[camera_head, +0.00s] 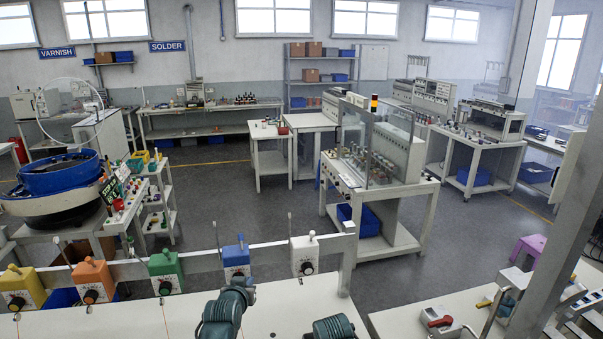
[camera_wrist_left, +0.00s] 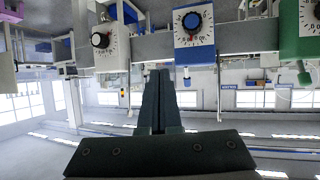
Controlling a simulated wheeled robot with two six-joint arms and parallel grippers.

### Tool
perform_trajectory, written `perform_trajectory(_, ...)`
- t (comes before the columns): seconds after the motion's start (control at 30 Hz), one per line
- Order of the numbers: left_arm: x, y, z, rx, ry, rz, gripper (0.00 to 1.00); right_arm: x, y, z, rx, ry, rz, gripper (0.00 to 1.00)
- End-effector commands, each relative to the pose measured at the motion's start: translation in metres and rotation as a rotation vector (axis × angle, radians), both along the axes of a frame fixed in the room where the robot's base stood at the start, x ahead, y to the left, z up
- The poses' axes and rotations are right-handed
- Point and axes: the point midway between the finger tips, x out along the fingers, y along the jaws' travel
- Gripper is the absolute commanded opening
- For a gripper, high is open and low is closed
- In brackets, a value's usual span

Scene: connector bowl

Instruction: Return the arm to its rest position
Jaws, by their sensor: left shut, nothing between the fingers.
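My left gripper (camera_head: 240,283) is low in the head view, over the white bench top and in front of the blue dial box (camera_head: 236,257). In the left wrist view, which is upside down, its two dark fingers (camera_wrist_left: 160,74) lie together with nothing between them. The fingers point toward the rail, between the white dial box (camera_wrist_left: 108,45) and the blue dial box (camera_wrist_left: 193,25). They appear clear of both boxes. Another part of my arms shows at the bottom of the head view; no right gripper is visible.
A grey rail (camera_head: 270,252) carries yellow, orange, green (camera_head: 166,271), blue and white dial boxes across the bench (camera_head: 290,306). A second bench (camera_head: 395,320) with a red-handled device (camera_head: 438,321) stands at right. A blue bowl feeder (camera_head: 60,175) is at left. The bench's middle is mostly bare.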

Motion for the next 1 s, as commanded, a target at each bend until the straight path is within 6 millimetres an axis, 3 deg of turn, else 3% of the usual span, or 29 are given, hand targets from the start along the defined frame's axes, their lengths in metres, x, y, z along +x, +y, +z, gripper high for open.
perform_trajectory(0.03, -0.01, -0.021, -0.046, 0.007, 0.089, -0.039, 0.0, 0.0, 0.0, -0.029, 0.0, 0.0, 0.001, 0.5)
perform_trajectory(0.1, -0.029, -0.045, -0.089, 0.024, 0.222, -0.085, 0.0, 0.0, 0.0, -0.048, -0.001, -0.001, 0.002, 0.5)
perform_trajectory(0.3, -0.105, -0.097, -0.2, 0.111, 0.619, -0.195, 0.0, 0.0, 0.0, -0.103, -0.001, -0.002, 0.006, 0.5)
perform_trajectory(0.4, -0.148, -0.112, -0.241, 0.169, 0.806, -0.23, 0.0, 0.001, 0.0, -0.128, -0.001, -0.002, 0.008, 0.5)
perform_trajectory(0.5, -0.185, -0.119, -0.266, 0.225, 0.956, -0.249, 0.0, 0.001, 0.0, -0.145, -0.002, -0.003, 0.01, 0.5)
perform_trajectory(0.67, -0.222, -0.122, -0.281, 0.284, 1.102, -0.257, 0.0, 0.001, 0.0, -0.159, -0.002, -0.002, 0.012, 0.5)
perform_trajectory(1.0, -0.233, -0.122, -0.281, 0.301, 1.147, -0.255, 0.0, 0.001, 0.0, -0.159, -0.002, -0.002, 0.012, 0.5)
